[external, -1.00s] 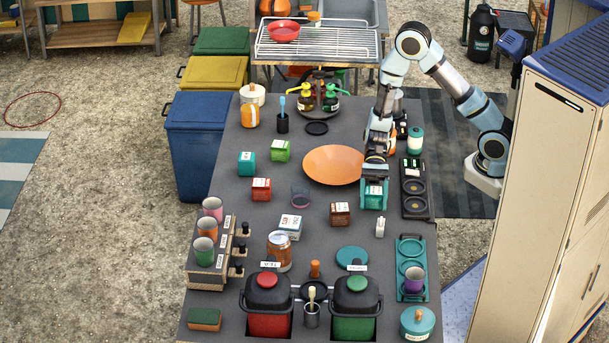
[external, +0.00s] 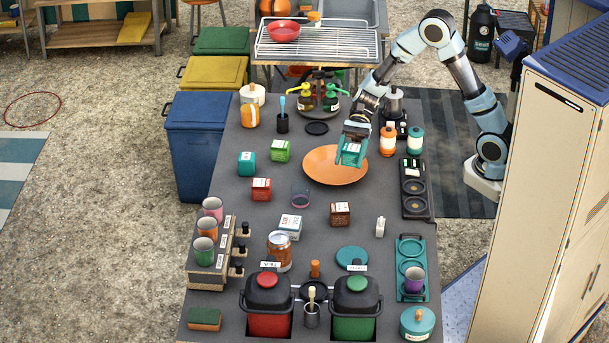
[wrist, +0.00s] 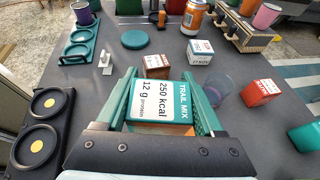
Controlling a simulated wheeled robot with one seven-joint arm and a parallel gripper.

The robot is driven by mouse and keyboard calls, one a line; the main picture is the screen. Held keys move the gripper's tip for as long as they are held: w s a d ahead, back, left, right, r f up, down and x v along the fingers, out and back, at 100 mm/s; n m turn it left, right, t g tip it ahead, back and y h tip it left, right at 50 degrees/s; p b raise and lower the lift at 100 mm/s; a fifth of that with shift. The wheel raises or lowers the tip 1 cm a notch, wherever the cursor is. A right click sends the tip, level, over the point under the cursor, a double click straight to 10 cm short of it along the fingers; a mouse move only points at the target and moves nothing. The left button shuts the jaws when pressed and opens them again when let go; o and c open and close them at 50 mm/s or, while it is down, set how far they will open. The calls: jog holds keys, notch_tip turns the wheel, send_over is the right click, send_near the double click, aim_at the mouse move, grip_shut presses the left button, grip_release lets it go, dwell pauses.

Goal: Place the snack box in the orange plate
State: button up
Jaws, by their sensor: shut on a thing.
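My gripper (external: 351,152) is shut on a teal and white snack box (external: 350,147) labelled trail mix. The snack box also shows between the two green fingers in the wrist view (wrist: 163,103). In the external view the box is over the right part of the orange plate (external: 325,167). I cannot tell whether the box touches the plate. In the wrist view the plate is mostly hidden behind the gripper and box, with a sliver of orange below the box.
Small boxes stand nearby: teal (external: 246,163), green (external: 280,151), red (external: 261,189), brown (external: 340,213) and white (external: 290,226). Orange-capped (external: 388,140) and teal-capped (external: 415,140) bottles stand right of the plate. A black tray (external: 414,188) lies along the right edge.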

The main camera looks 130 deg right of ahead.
jog(key=s+d+m+t+h, duration=0.1)
jog(key=s+d+m+h, duration=0.1)
jog(key=d, duration=0.7)
send_over(332, 175)
notch_tip(332, 175, down, 5)
jog(key=shift+w+r, duration=0.1)
jog(key=shift+w, duration=0.05)
jog(key=shift+f+p, duration=0.3)
jog(key=shift+f, duration=2.05)
jog(key=shift+f, duration=0.1)
jog(key=o, duration=1.4)
jog(key=shift+r, duration=0.2)
jog(key=b+v, duration=0.1)
jog(key=v, duration=1.1)
jog(key=shift+f+b, duration=0.1)
jog(key=shift+b, duration=0.2)
